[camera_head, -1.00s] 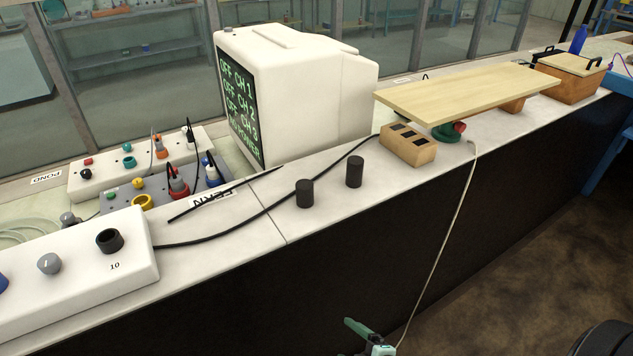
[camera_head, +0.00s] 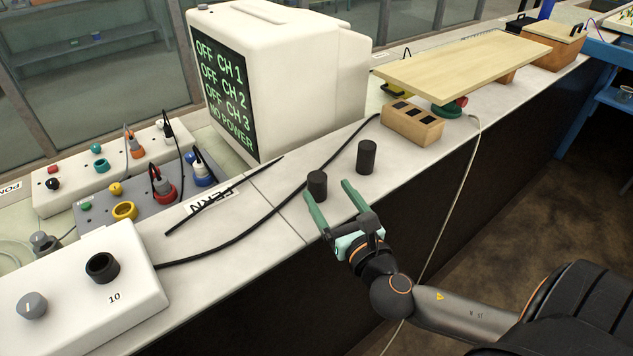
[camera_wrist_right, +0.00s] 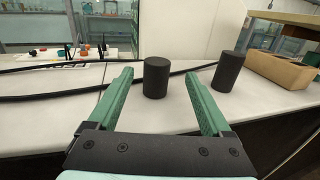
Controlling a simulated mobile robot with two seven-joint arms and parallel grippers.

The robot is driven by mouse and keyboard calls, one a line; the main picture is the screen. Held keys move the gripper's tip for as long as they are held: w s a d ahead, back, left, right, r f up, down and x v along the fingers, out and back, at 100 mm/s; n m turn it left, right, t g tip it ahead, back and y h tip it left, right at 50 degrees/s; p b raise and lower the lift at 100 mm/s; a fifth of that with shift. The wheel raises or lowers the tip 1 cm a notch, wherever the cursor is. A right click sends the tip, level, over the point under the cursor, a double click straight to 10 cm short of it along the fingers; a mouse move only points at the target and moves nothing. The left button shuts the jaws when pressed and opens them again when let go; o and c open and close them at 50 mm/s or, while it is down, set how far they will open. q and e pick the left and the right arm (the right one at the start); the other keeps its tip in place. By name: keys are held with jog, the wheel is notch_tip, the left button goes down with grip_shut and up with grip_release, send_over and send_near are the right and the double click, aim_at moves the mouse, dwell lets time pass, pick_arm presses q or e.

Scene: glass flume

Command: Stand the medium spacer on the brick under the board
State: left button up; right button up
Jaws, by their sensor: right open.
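Two black cylindrical spacers stand upright on the counter: a nearer one (camera_head: 317,186) and a slightly taller-looking one (camera_head: 367,157) behind it to the right. I cannot tell which is the medium one. My right gripper (camera_head: 328,189) is open and empty in front of the nearer spacer. In the right wrist view, the nearer spacer (camera_wrist_right: 156,78) shows between and beyond the fingers, and the other (camera_wrist_right: 228,72) is outside the right finger. The wooden board (camera_head: 462,63) lies raised at the back right, with an orange-brown brick (camera_head: 507,77) under its far end. My left gripper is out of view.
A wooden block with dark slots (camera_head: 412,125) and a green-and-red object (camera_head: 450,108) sit by the board's near end. A black cable (camera_head: 250,226) crosses the counter left of the spacers. A white monitor (camera_head: 300,80) stands behind. The counter's front edge is close to the spacers.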

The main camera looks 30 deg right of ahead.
jog(key=shift+w+d+f+p, duration=0.1)
jog(key=shift+w+d+p, duration=0.15)
jog(key=shift+w, duration=1.85)
jog(key=shift+w+d+p, duration=0.1)
jog(key=shift+w+d, duration=0.2)
jog(key=shift+w, duration=1.8)
grip_shut()
